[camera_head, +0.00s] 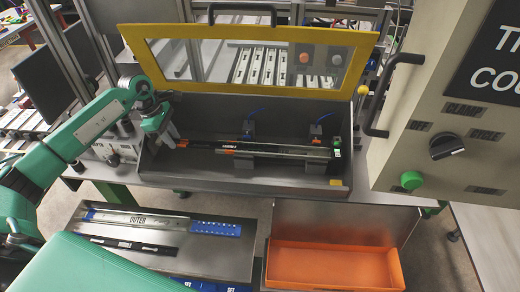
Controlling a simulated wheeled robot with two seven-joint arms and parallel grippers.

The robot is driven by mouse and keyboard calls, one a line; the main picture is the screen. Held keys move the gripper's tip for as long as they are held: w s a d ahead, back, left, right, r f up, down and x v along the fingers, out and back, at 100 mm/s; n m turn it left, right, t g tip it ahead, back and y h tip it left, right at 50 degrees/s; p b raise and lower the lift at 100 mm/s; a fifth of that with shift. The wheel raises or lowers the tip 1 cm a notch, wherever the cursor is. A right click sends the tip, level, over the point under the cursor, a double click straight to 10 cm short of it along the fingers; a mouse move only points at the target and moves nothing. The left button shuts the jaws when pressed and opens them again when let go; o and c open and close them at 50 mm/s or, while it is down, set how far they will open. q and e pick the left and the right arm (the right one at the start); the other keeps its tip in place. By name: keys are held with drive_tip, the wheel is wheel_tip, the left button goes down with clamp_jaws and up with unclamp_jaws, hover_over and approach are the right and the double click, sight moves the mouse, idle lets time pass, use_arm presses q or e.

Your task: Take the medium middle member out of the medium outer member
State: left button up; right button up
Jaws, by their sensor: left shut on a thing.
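The medium outer member (285,150) is a long silver rail lying in the grey fixture box, under the raised yellow-framed cover. The medium middle member (212,145), a dark strip with a small white label, lies in line with it and extends out of its left end. How far it reaches inside the rail is hard to tell. My left gripper (172,142) comes in over the box's left side and is shut on the left end of the middle member. Its fingers hide that end. My right gripper is not in view.
The raised yellow cover frame (133,45) stands behind the box. A control panel (440,120) blocks the right side. In front are a grey tray (222,262) with labelled rails and blue parts, and an empty orange bin (335,268).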

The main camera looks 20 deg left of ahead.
use_arm(q)
drive_tip(key=shift+s+a, duration=0.1)
drive_tip(key=shift+a, duration=0.15)
drive_tip(key=o, duration=1.1)
drive_tip(key=shift+o, duration=0.6)
wheel_tip(320, 180, up, 8)
drive_tip(key=p, duration=0.3)
